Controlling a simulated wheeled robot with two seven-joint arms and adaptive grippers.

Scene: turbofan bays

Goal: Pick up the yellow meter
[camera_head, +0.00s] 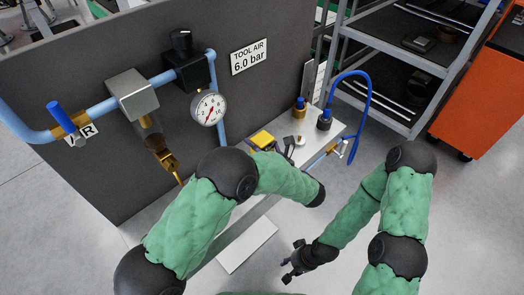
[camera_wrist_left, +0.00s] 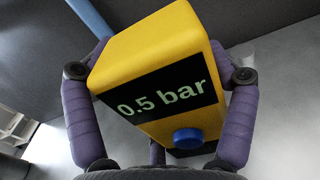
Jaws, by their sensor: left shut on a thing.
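The yellow meter (camera_head: 262,139) is a yellow block near the wall end of the grey bench, partly hidden by my left arm in the head view. In the left wrist view the meter (camera_wrist_left: 150,45) fills the space between the fingers, its dark display reading "0.5 bar" and a blue button below. My left gripper (camera_wrist_left: 160,78) is shut on its two sides; in the head view it is mostly hidden behind my forearm. I cannot tell whether the meter touches the bench. My right gripper (camera_head: 290,262) is empty, low over the floor, its fingers apart.
On the bench (camera_head: 318,130) stand brass fittings with blue tops (camera_head: 325,120) and a blue hose (camera_head: 366,95). A dark panel carries a round gauge (camera_head: 208,108), blue pipe and a "TOOL AIR 6.0 bar" sign (camera_head: 249,57). A shelf rack (camera_head: 425,60) and an orange cabinet (camera_head: 487,95) stand right.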

